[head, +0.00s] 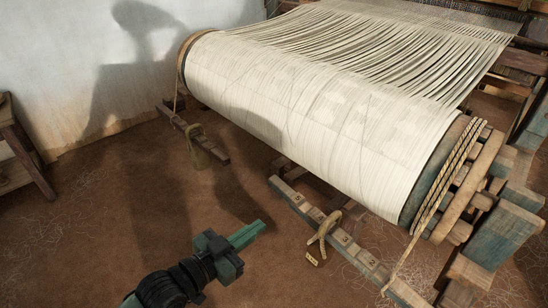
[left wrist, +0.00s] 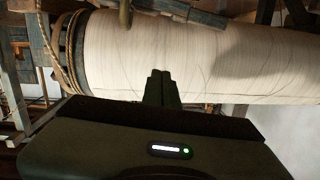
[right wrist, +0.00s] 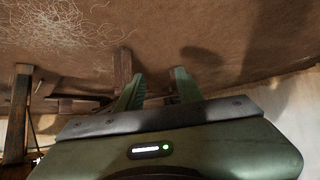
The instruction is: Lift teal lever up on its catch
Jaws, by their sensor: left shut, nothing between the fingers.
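A long wooden lever with worn teal paint (head: 370,262) lies low under the near right end of the cloth roll in the head view, slanting down to the right. It has marked numbers, a loop of rope and a tag on it. I cannot pick out its catch. My left gripper (head: 252,232) is shut and empty above the floor, left of the lever and apart from it. In the left wrist view its fingers (left wrist: 160,88) are together in front of the roll. My right gripper (right wrist: 156,88) is open and empty in the right wrist view, and is out of the head view.
The wide roll of cream warp (head: 320,115) fills the middle and back. A teal-painted wooden beam (head: 505,230) and ropes stand at its right end. A shorter wooden bar (head: 198,136) lies at its left end. A wooden stool or bench (head: 22,150) stands far left.

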